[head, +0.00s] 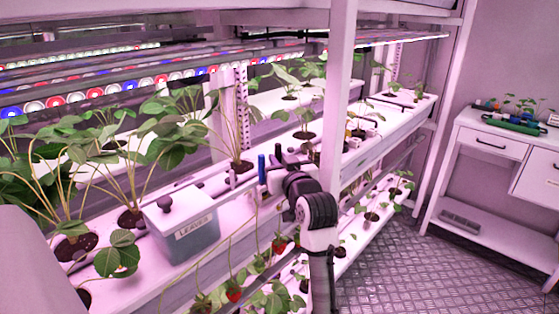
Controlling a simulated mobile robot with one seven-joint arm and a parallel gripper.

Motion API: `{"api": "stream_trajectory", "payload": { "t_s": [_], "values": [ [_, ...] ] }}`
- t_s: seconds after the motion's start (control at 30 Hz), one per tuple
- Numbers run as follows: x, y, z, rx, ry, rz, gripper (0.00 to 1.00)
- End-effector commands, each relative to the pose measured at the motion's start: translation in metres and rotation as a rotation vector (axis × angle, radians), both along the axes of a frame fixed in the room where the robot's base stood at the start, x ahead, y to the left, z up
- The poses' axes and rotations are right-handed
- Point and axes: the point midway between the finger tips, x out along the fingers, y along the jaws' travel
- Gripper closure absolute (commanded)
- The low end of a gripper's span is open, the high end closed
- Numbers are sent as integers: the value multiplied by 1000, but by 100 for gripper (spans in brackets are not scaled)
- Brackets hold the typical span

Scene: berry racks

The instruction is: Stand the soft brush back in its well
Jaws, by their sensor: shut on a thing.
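My gripper (277,160) is over the white middle shelf, left of the front rack post. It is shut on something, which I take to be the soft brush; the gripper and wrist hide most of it. A blue upright handle (262,169) shows just left of the fingers, but I cannot tell whether it is the held brush or another tool. The bristles and the brush's well cannot be made out behind my arm.
A grey lidded box labelled LEAVES (182,228) stands on the shelf left of my gripper. Strawberry plants (130,217) grow around it, with red berries (235,295) hanging below. The rack post (336,100) rises close right. A white desk (490,132) stands at right; the aisle floor is clear.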

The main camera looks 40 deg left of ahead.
Motion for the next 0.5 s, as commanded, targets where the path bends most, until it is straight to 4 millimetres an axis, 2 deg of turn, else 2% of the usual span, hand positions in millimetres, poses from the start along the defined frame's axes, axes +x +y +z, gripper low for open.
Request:
{"api": "stream_trajectory", "payload": {
  "t_s": [0.23, 0.27, 0.3, 0.43, 0.5],
  "values": [
    [0, 0, -7, 0, 0, 0, 100],
    [0, 0, -6, 0, 0, 0, 82],
    [0, 0, -6, 0, 0, 0, 77],
    [0, 0, -6, 0, 0, 0, 60],
    [0, 0, -6, 0, 0, 0, 59]
  ]
}}
